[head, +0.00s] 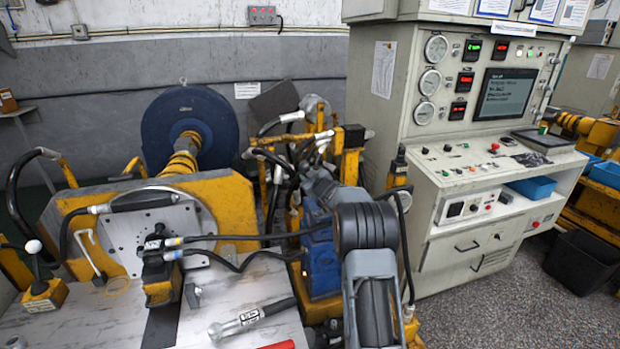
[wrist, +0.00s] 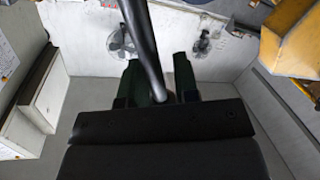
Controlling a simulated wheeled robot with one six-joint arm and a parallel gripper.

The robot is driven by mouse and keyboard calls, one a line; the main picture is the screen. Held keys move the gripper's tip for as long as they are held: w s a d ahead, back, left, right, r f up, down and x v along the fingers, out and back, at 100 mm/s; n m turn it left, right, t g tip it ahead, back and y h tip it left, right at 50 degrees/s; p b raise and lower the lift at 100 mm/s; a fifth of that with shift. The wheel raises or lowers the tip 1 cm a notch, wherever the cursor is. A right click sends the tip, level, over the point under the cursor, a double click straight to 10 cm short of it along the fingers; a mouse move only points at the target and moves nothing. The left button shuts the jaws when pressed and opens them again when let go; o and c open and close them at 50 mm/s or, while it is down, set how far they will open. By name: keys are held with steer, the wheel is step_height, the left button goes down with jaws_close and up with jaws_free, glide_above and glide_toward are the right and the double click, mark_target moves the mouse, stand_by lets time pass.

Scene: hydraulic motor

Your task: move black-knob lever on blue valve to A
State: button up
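A blue block (head: 319,250), which may be the blue valve, stands right of the steel-topped bench in the head view, partly hidden behind my arm. I cannot make out a black-knob lever or a mark A on it. In the wrist view my gripper (wrist: 159,70) has its two dark fingers apart, with a gap between them. A dark rod or hose (wrist: 143,40) runs from the top edge down to the gap; I cannot tell if it is the lever or if the fingers touch it. In the head view my gripper cannot be made out.
A hammer-like tool (head: 250,318) lies on the bench (head: 90,325). Black hoses (head: 245,237) cross toward the blue block. A control console (head: 440,225) stands at the right, with open floor before it.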

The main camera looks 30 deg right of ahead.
steer(key=shift+o, duration=0.9)
steer(key=shift+s+d, duration=0.1)
steer(key=shift+s, duration=0.05)
steer(key=s+r+b, duration=0.1)
steer(key=s+b, duration=0.1)
steer(key=s, duration=1.1)
steer(key=shift+s, duration=0.25)
steer(key=shift+r, duration=0.1)
